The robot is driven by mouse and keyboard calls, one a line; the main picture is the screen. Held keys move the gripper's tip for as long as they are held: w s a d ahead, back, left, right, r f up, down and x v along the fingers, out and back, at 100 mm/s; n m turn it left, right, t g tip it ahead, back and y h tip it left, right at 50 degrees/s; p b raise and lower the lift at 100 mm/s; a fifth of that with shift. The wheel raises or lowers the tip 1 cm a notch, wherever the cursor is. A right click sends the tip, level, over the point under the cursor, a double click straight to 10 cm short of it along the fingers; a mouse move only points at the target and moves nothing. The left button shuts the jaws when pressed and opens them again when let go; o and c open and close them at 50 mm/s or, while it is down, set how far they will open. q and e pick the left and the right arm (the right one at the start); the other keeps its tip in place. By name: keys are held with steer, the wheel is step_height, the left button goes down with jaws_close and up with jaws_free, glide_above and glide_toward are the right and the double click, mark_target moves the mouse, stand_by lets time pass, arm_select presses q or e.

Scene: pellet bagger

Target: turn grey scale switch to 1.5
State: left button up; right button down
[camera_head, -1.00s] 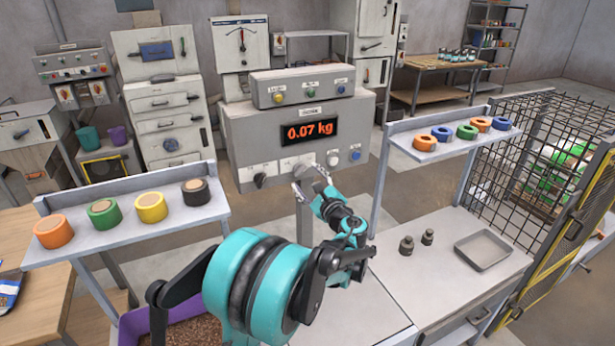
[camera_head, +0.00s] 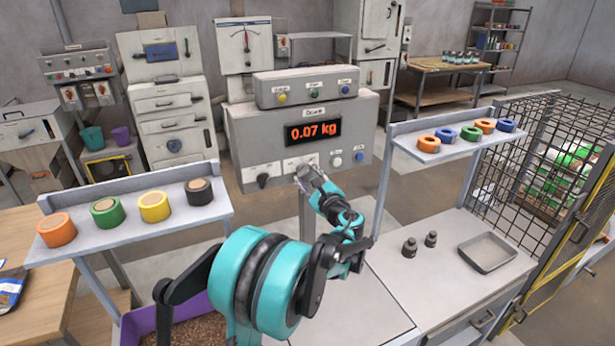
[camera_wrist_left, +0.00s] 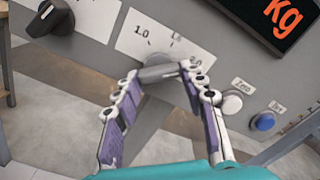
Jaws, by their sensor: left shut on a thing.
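The grey scale switch (camera_wrist_left: 158,73) is a bar-shaped knob on the front of the scale box, below a white dial plate (camera_wrist_left: 150,32). The plate shows 1.0 at its left; a number at its right is partly covered by a finger. Which mark the switch points at I cannot tell. My left gripper (camera_wrist_left: 163,76) is shut on the switch, one finger on each side. In the head view my left gripper (camera_head: 309,178) is at the scale panel and hides the switch. My right gripper is not in view.
A black knob (camera_wrist_left: 50,18) is left of the grey switch. A white button (camera_wrist_left: 231,103) and a blue button (camera_wrist_left: 263,121) are at its right. Shelves with coloured rings flank the scale. Two small weights (camera_head: 410,247) and a tray (camera_head: 487,252) are on the right bench.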

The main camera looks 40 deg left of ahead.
arm_select(q)
steer(key=shift+n, duration=0.4)
steer(key=n, duration=0.4)
steer(key=shift+r+n, duration=0.1)
steer(key=shift+n, duration=0.2)
steer(key=n, duration=0.4)
steer(key=shift+w+p, duration=0.1)
steer(key=shift+p, duration=0.2)
steer(key=shift+n, duration=0.3)
steer(key=o, duration=1.2)
steer(key=shift+c, duration=0.2)
steer(key=shift+r, duration=0.1)
steer(key=shift+d, duration=0.1)
